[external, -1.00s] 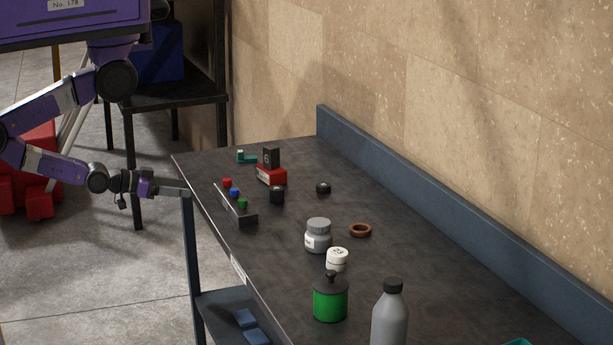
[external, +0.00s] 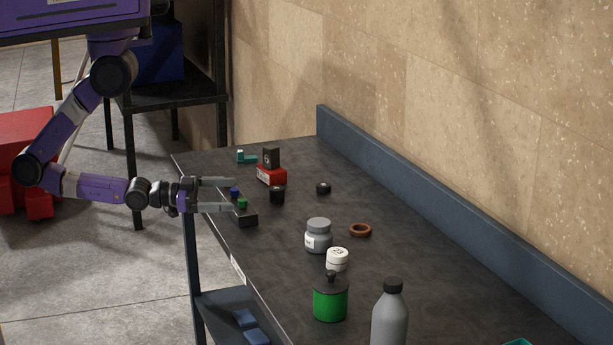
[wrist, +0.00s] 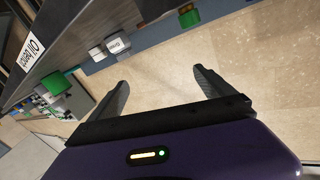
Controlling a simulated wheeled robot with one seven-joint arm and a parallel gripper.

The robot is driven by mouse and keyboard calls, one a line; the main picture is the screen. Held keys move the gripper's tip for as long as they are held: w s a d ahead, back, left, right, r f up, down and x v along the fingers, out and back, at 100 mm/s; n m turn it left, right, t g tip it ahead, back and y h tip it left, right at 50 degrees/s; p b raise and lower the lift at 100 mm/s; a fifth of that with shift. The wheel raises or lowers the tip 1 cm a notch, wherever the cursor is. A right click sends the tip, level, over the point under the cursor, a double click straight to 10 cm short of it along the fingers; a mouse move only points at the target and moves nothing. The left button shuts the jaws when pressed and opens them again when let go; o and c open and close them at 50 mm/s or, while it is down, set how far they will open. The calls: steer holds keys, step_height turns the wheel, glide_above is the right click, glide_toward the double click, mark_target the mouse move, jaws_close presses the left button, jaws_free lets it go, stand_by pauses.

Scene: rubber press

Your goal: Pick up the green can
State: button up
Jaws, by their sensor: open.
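The green can (external: 330,304) stands upright on the dark bench (external: 290,250), near its front edge at the lower middle of the external view. It has a dark top with a small knob. Two green things show there; I cannot tell whether either is the can.
A white-topped jar (external: 337,259), a grey jar (external: 318,236) and a grey bottle (external: 390,315) stand near the can. A brown ring (external: 360,230) lies behind. A blue ledge (external: 450,210) borders the wall.

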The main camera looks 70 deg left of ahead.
mark_target(345, 308)
steer(key=w+d+n+g+h, duration=0.2)
steer(key=d+n+g+h, duration=0.1)
steer(key=d+n, duration=0.9)
steer(key=w+d+f+n+g+h+p, duration=0.1)
steer(key=w+d+n+g+h, duration=0.1)
steer(key=d+n, duration=0.9)
steer(key=w+d+n+g+h+p, duration=0.1)
steer(key=w+d+n+g+h, duration=0.2)
steer(key=d+n, duration=0.9)
steer(key=shift+w+d+f+n+g+h, duration=0.1)
steer(key=shift+d+h, duration=0.3)
steer(key=shift+d, duration=1.2)
steer(key=shift+w+d+f+n+g+h, duration=0.1)
steer(key=shift+d+h, duration=0.3)
steer(key=shift+d, duration=1.15)
steer(key=shift+d+f+n+g+h, duration=0.1)
steer(key=shift+d+h, duration=0.3)
steer(key=shift+d, duration=1.2)
step_height(345, 308, down, 4)
steer(key=m, duration=0.4)
steer(key=shift+r+y, duration=0.2)
steer(key=shift+y, duration=0.1)
steer(key=shift+m, duration=0.9)
steer(key=shift+f+b+x, duration=0.2)
steer(key=shift+b+x, duration=0.45)
steer(key=shift+x, duration=1.3)
steer(key=shift+f+b+x, duration=0.15)
steer(key=shift+b+x, duration=0.45)
steer(key=shift+x, duration=1.3)
steer(key=shift+s, duration=0.1)
